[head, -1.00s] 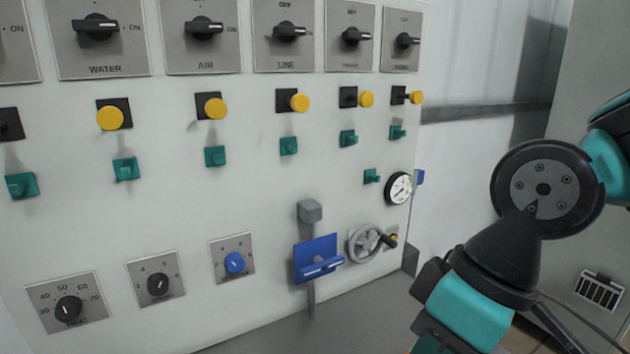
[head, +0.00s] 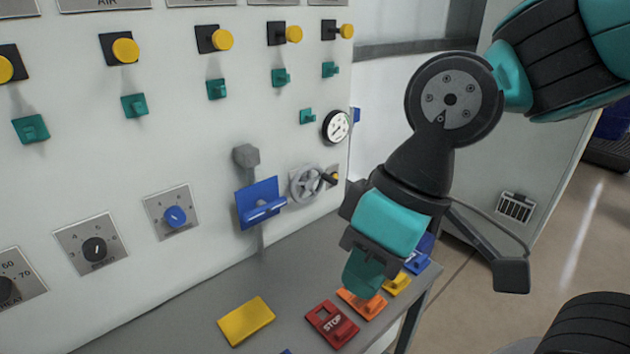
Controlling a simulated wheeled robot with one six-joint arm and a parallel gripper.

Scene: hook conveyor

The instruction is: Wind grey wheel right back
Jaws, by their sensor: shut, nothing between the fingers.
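The grey wheel (head: 305,183) is a small spoked handwheel on the lower right of the white panel. A dark knob with a yellow end stands out at its right side. My gripper (head: 362,285) points down over the bench, to the right of and below the wheel in the picture, and apart from it. Its fingers look closed with nothing held. They hide part of the orange block behind them.
A blue lever plate (head: 259,204) sits left of the wheel, and a pressure gauge (head: 337,126) above right. The grey bench (head: 190,320) below bears a yellow plate (head: 246,321), a red STOP block (head: 332,324), an orange block (head: 361,304) and more coloured blocks.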

